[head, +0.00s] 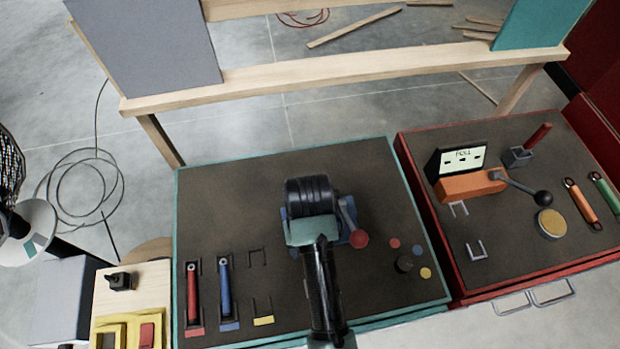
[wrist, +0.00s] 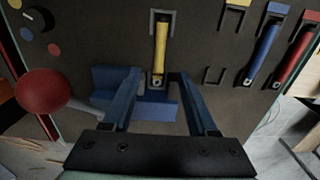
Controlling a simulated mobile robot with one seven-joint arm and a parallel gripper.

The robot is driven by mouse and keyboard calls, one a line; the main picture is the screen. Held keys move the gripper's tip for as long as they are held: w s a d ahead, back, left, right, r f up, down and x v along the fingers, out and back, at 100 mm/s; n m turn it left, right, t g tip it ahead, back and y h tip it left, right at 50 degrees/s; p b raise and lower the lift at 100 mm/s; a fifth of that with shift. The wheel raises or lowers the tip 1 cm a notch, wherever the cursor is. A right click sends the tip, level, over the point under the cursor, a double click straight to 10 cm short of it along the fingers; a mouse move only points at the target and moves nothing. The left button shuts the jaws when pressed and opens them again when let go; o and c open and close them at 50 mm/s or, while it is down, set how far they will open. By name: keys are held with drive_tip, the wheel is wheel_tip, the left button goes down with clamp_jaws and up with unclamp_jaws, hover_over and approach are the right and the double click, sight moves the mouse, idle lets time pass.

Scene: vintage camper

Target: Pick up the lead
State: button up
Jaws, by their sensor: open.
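In the wrist view a yellow lead (wrist: 160,48) with a metal ring at its near end lies in a grey bracket on the dark panel. My gripper (wrist: 157,78) is open, one blue finger on each side of the lead's ringed end. I cannot tell whether either finger touches it. A blue block (wrist: 110,78) sits beneath the fingers. A blue lead (wrist: 263,52) and a red lead (wrist: 296,55) lie in slots to the right. They also show in the head view, blue (head: 224,287) and red (head: 193,294). There, my arm hides the yellow lead and my fingertips.
A lever with a red knob (head: 358,239) stands close beside my gripper. A black dial (head: 404,264) and coloured dots are near it. The yellow-tabbed slot (head: 263,320) is empty. A red-edged panel (head: 520,283) with an orange lever box (head: 470,186) stands to the right.

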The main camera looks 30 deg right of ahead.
wheel_tip(320, 180, down, 4)
drive_tip(key=shift+w+r, duration=0.1)
drive_tip(key=shift+r, duration=0.15)
drive_tip(key=shift+f+p, duration=0.7)
drive_tip(key=shift+f, duration=1.95)
clamp_jaws()
